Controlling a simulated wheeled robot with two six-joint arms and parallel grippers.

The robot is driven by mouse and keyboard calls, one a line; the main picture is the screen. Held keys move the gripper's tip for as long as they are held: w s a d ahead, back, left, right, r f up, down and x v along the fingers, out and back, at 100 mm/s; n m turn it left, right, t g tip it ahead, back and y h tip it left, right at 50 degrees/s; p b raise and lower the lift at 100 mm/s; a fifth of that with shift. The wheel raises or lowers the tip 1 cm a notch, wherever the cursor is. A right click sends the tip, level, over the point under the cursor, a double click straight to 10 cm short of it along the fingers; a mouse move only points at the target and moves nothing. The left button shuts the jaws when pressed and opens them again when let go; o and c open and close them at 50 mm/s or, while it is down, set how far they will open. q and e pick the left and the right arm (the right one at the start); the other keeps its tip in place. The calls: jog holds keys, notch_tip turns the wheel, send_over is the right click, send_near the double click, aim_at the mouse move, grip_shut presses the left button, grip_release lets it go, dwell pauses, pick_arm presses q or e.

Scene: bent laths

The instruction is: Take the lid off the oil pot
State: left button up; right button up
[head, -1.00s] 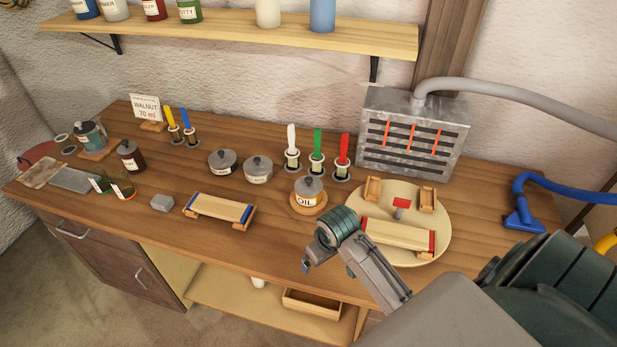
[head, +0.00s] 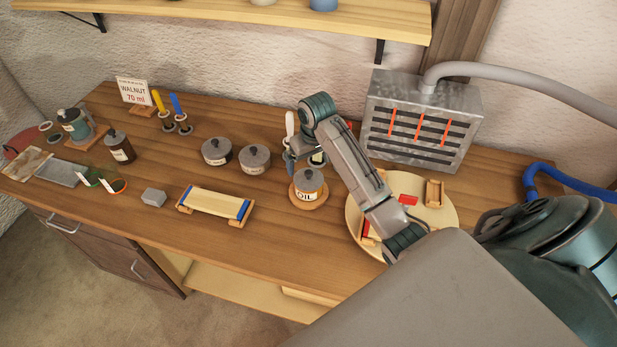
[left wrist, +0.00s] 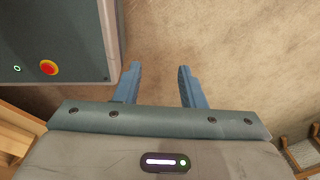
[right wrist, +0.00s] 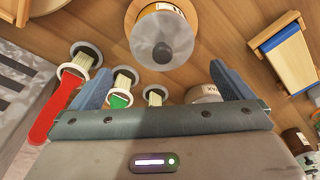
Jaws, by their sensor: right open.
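The oil pot (head: 306,189) stands on a round wooden coaster on the bench, labelled OIL, with its grey knobbed lid (head: 308,177) on. In the right wrist view the lid (right wrist: 166,50) shows from above, ahead of the fingers. My right gripper (head: 292,163) is open and empty, above and just behind the pot in the head view; its fingers also show in the right wrist view (right wrist: 165,88). My left gripper (left wrist: 158,85) is open and empty over bare floor, and is out of the head view.
Two lidded grey pots (head: 254,159) stand left of the oil pot. Brushes in holders (right wrist: 62,100) are close to my right gripper. A round board (head: 447,206) with wooden parts lies to the right, before a metal heater box (head: 420,118). A blue-ended wooden rack (head: 215,204) stands left.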

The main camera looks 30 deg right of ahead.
aim_at(308, 172)
jog(key=shift+a+f+p, duration=0.2)
jog(key=shift+f+p, duration=1)
jog(key=shift+f, duration=0.05)
notch_tip(308, 172, down, 2)
jog(key=shift+w+f+p, duration=0.1)
jog(key=shift+p, duration=0.2)
jog(key=shift+w+f, duration=0.1)
jog(key=shift+f, duration=0.25)
pick_arm(q)
jog(key=r, duration=0.1)
jog(key=w+r, duration=0.1)
jog(key=r, duration=0.1)
jog(key=shift+w+d+r, duration=0.1)
jog(key=shift+w+d, duration=0.15)
jog(key=shift+w, duration=0.05)
pick_arm(e)
jog(key=c, duration=0.9)
